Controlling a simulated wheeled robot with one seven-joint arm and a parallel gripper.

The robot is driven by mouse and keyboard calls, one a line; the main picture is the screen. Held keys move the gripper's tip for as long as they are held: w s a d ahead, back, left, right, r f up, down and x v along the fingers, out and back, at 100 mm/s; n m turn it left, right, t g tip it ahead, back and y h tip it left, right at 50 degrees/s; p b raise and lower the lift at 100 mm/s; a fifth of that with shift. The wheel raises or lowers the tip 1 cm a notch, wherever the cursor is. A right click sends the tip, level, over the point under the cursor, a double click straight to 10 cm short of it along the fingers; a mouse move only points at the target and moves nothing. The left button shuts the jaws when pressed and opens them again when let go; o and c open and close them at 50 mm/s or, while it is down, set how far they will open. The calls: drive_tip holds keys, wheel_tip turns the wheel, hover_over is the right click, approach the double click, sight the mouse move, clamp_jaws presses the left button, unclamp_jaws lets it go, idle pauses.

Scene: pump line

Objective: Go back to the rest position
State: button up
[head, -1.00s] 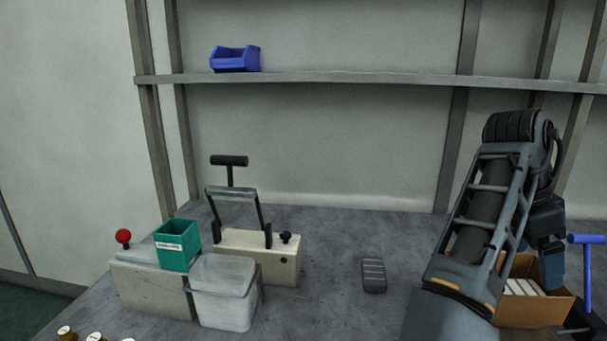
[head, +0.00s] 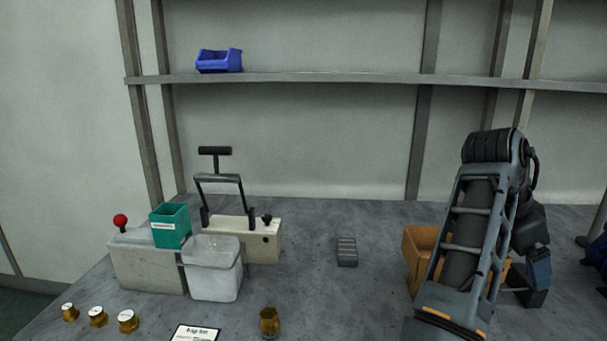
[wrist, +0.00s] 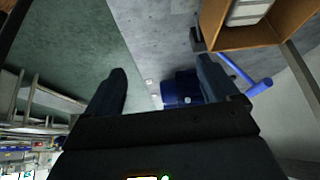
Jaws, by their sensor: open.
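My gripper (wrist: 160,86) is open and empty in the wrist view, its two dark fingers spread apart over the floor and the grey table edge. In the head view my arm is folded at the right, in front of a cardboard box (head: 418,262); the fingers cannot be made out clearly there. The box also shows at the top right of the wrist view (wrist: 262,36), with pale items in it. A blue device with a bar handle (wrist: 182,90) appears beyond the right finger, apparently clear of it.
On the table stand a lever press (head: 250,240), a green bin (head: 171,227), a clear tub (head: 212,270), a grey ribbed block (head: 347,252) and several brass parts (head: 128,321). A label card (head: 196,333) lies in front. A blue bin (head: 219,61) sits on the shelf.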

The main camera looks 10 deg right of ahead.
drive_tip(key=s+d+f+n+t+h, duration=0.35)
drive_tip(key=d+f+n+h, duration=0.2)
drive_tip(key=f+n, duration=0.2)
drive_tip(key=s+f+n+t, duration=0.1)
drive_tip(key=s+a+f+n+t, duration=0.1)
drive_tip(key=f+n+t, duration=0.1)
drive_tip(key=s+a+f+n+t, duration=0.1)
drive_tip(key=f+n+t, duration=0.1)
drive_tip(key=shift+s+a+y, duration=0.1)
drive_tip(key=shift+a+y, duration=0.15)
drive_tip(key=s+a+f+n+t+y, duration=0.55)
drive_tip(key=s+a+n, duration=0.25)
drive_tip(key=s+a, duration=0.4)
drive_tip(key=s+a+r+t+y, duration=0.1)
drive_tip(key=s+a+r+y, duration=0.1)
drive_tip(key=s+a, duration=0.5)
drive_tip(key=s+a+r+y, duration=0.3)
drive_tip(key=s+a+r, duration=0.2)
drive_tip(key=s, duration=0.6)
drive_tip(key=shift+a+r+t, duration=0.25)
drive_tip(key=shift+a+t, duration=0.15)
drive_tip(key=shift+a, duration=0.7)
